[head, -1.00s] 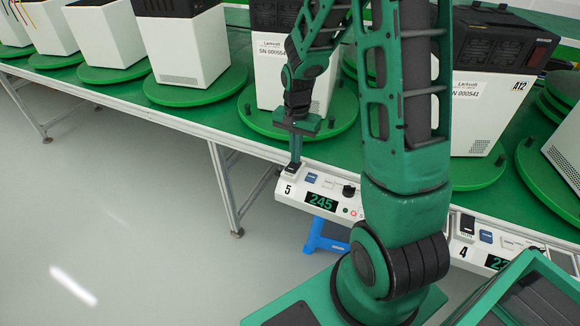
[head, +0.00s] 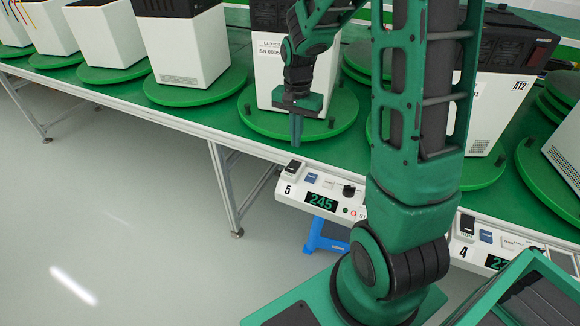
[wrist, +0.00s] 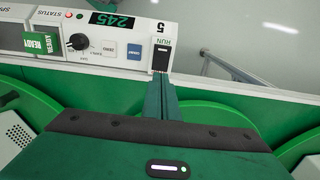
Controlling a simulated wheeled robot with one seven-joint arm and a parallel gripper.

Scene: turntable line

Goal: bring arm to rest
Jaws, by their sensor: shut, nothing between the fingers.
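My gripper (head: 296,140) is shut and empty. In the head view it hangs fingers down above the front edge of the bench, apart from the panel below. My arm reaches up and over from the right. In the wrist view the closed fingers (wrist: 161,90) point toward the black rocker switch marked RUN (wrist: 161,60) on the control panel (wrist: 134,52) numbered 5. The panel's green display reads 245. In the head view this panel (head: 327,212) hangs along the bench front, with its switch (head: 292,168) at the left end.
White units with black tops, such as the one at left (head: 188,50), stand on green turntables (head: 195,91) along the green bench (head: 110,93). A unit with a label (head: 272,75) is close behind my gripper. A blue stool (head: 322,238) is under the bench. The grey floor at left is clear.

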